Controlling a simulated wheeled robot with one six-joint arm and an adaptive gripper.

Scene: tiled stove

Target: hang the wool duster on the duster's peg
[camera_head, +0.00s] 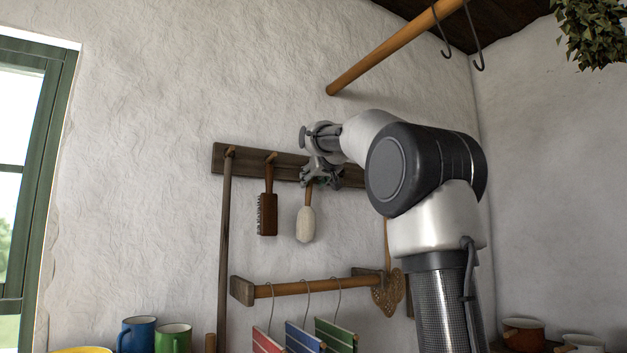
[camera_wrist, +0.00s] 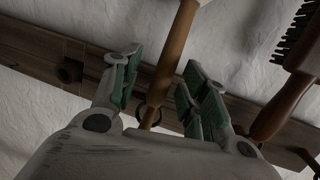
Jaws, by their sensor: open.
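The wool duster, with a pale wool head (camera_head: 306,225) and a wooden handle, hangs head down in front of the dark peg rail (camera_head: 289,166). In the wrist view its handle (camera_wrist: 172,58) runs between the two green-padded fingers. My gripper (camera_head: 318,181) is at the rail, around the upper handle; in the wrist view my gripper (camera_wrist: 160,78) is open, with gaps beside the handle. A dark loop (camera_wrist: 131,114) shows at the handle's end, near the rail. My gripper hides the duster's peg in the head view, and I cannot tell whether the loop is around it.
A dark-bristled brush (camera_head: 267,212) hangs just left of the duster and is close in the wrist view (camera_wrist: 288,90). A long stick (camera_head: 224,245) hangs further left. Below are a wooden bar (camera_head: 310,287) with colored cloths and a heart-shaped beater (camera_head: 387,297). A hooked pole (camera_head: 395,48) is above.

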